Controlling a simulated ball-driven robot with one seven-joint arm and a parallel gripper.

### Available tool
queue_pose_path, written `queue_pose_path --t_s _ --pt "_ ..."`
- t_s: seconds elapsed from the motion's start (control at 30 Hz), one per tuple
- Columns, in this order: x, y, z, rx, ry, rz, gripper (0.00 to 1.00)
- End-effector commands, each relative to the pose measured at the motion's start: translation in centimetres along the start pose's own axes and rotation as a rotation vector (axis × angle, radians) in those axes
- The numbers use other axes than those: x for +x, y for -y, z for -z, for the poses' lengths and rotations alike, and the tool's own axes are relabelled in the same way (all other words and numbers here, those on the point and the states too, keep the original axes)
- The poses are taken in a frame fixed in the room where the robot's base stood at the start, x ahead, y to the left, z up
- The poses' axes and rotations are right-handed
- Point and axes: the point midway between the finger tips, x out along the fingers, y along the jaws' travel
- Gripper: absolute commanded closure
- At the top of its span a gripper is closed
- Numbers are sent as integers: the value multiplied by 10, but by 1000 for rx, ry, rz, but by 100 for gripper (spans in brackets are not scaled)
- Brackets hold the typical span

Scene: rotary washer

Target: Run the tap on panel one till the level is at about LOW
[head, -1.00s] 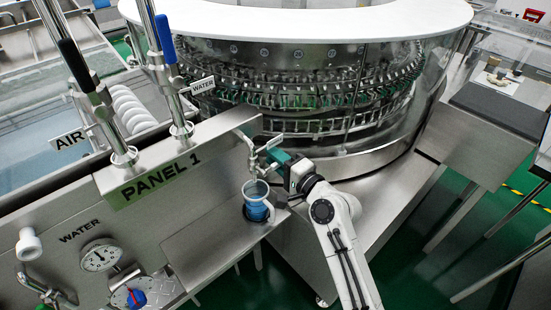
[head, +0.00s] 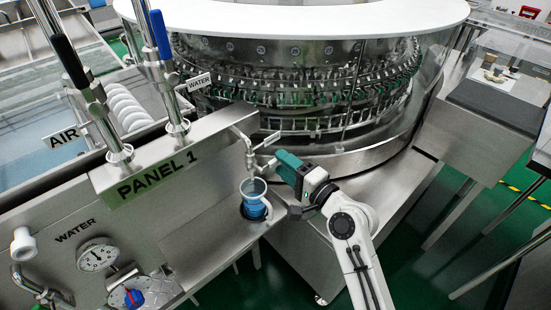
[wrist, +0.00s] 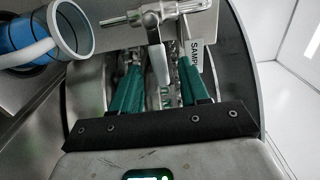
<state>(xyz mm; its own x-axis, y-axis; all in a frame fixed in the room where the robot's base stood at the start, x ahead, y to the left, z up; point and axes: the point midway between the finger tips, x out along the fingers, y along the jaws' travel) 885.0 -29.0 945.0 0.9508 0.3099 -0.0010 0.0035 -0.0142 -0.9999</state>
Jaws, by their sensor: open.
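The tap (head: 248,158) stands at the right end of panel one (head: 160,176), with a lever (head: 268,140). A clear cup (head: 253,188) with a light handle and blue contents is below the tap's spout. It also shows in the wrist view's upper left (wrist: 76,28). No level mark can be read. My gripper (head: 279,156) is right of the tap. In the wrist view its teal fingers (wrist: 160,62) are open, with a pale tap lever (wrist: 159,66) showing between them, apart from both; its depth is unclear.
A rotary washer (head: 290,80) with a white top ring stands behind the tap. A steel shelf (head: 200,245) lies below the panel. A gauge (head: 97,255) and blue knob (head: 134,298) are at lower left. A sample tag (wrist: 194,55) hangs by the tap.

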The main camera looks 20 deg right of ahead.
Motion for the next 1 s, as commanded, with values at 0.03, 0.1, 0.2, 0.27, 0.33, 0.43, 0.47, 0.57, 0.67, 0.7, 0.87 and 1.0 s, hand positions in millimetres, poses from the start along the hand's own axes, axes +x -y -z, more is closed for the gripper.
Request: queue_pose_path --t_s 0.03,0.1,0.2,0.27,0.33,0.43,0.47,0.57,0.67,0.7,0.87,1.0 --pt "-12 -2 1 -1 -3 -1 55" --pt "-25 -2 1 -1 -3 -1 55" --pt "-41 -2 0 -1 -2 -1 55" --pt "-48 -2 0 -2 -2 -2 55" --pt "-55 -1 1 -2 -2 0 55" --pt "-60 -1 1 -1 -2 0 55" --pt "-61 -1 0 -1 -2 -1 55" --pt "-62 0 0 -1 -1 0 55" --pt "-61 0 0 -1 -1 0 55" --pt "-61 0 0 -1 -1 0 55" --pt "-61 0 0 -1 -1 0 55" --pt "-61 -1 0 -5 1 -4 55"
